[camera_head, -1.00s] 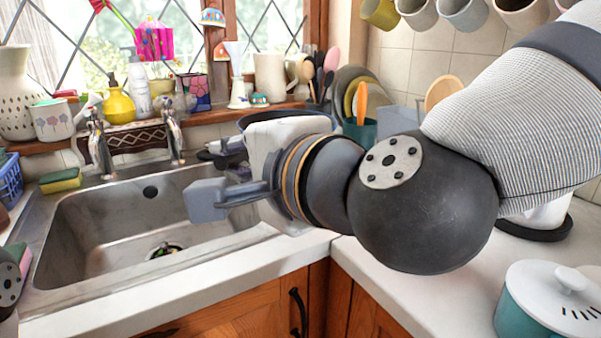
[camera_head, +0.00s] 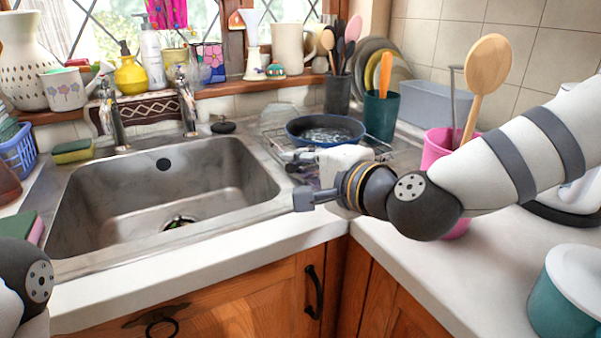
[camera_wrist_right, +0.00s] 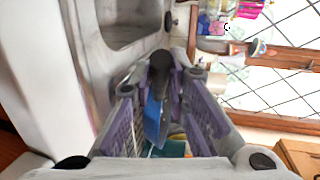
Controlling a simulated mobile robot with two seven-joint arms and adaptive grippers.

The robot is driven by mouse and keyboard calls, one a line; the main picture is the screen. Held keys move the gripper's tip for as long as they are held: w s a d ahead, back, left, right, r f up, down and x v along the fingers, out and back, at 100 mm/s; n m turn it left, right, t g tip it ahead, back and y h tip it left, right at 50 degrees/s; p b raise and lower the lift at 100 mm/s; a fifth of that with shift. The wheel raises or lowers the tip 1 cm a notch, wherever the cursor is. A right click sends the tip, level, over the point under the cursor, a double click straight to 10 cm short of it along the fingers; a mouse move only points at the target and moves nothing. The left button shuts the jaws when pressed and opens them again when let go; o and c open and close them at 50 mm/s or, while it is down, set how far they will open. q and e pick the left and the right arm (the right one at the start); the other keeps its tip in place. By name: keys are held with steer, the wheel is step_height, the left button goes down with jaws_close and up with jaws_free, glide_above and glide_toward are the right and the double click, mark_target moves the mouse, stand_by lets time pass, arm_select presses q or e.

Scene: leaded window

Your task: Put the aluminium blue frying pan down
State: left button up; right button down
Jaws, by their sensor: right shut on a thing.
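The blue frying pan (camera_head: 325,131) has a dark speckled inside. In the head view it is level, over the wire dish rack (camera_head: 292,158) right of the sink; I cannot tell whether it rests on the rack. My right gripper (camera_head: 315,196) is in front of the pan, over the counter by the sink's right edge, and hides the handle. My left gripper is out of view.
The steel sink (camera_head: 160,195) is empty, left of the gripper. A green utensil pot (camera_head: 381,116), a pink pot (camera_head: 437,150) and a grey bin (camera_head: 432,105) stand right of the pan. A teal lidded pot (camera_head: 560,305) is at the front right.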

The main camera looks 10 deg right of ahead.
steer(key=shift+f, duration=0.65)
steer(key=c, duration=1.6)
jaws_free()
steer(key=shift+o, duration=0.2)
